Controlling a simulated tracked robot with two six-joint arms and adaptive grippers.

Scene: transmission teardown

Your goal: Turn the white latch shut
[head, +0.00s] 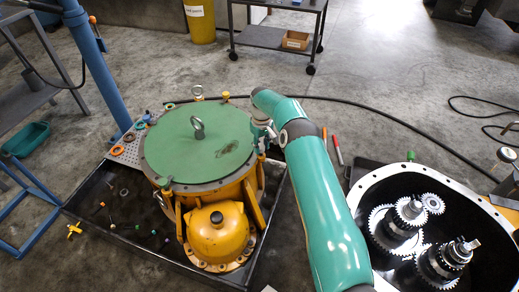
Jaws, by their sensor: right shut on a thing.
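The yellow transmission housing (218,238) with a round green cover (185,150) stands in a black tray. An eye bolt (197,128) stands up from the cover. My right arm comes in from the lower right, and my right gripper (262,130) is at the right rim of the cover. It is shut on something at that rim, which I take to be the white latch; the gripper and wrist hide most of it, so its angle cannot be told. My left gripper is not in view.
The black tray (95,232) holds several small loose parts. A second open housing with gears (408,222) is at the right. A black cable (395,122) crosses the floor behind my arm. A blue post (98,65) stands at the left, and a dark cart (268,38) stands behind.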

